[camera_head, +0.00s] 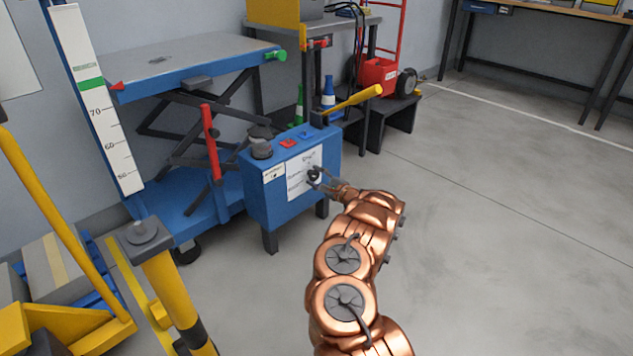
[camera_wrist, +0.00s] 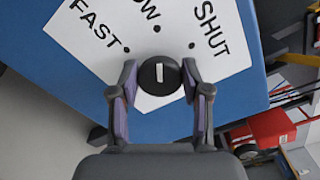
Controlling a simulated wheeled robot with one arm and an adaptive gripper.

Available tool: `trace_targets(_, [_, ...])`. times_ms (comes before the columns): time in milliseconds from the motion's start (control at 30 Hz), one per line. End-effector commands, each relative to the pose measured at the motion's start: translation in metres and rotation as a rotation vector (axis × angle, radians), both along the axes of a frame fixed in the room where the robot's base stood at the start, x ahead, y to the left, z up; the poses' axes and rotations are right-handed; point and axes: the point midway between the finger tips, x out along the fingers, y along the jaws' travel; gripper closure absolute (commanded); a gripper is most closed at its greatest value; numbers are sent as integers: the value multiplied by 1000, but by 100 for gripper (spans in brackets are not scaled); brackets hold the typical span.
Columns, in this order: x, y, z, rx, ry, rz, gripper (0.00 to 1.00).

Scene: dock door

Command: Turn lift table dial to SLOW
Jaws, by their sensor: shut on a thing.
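The dial is a round black knob (camera_wrist: 158,74) with a white mark, on a white label plate (camera_wrist: 100,28) of the blue control box (camera_head: 262,203). The plate reads FAST, a partly cut-off word ending in OW, and SHUT, each with a black dot. The white mark stands upright in the wrist view, roughly in line with the middle dot, under the cut-off word. My gripper (camera_wrist: 160,88) is shut on the dial, one finger on each side. In the head view my gripper (camera_head: 319,180) reaches the box front from the right; its fingers partly hide the dial.
The blue lift table (camera_head: 190,62) stands behind the box. A yellow lever (camera_head: 352,101), red lever (camera_head: 210,142) and dark knob (camera_head: 262,149) stick up nearby. A yellow post (camera_head: 165,285) stands front left. The floor (camera_head: 500,230) at right is clear.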

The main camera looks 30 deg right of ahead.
Motion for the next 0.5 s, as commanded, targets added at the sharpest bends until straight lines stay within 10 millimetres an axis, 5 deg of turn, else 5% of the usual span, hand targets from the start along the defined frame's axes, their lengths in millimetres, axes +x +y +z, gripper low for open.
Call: trace_targets(500, [0,0,0,-32,-7,1,88])
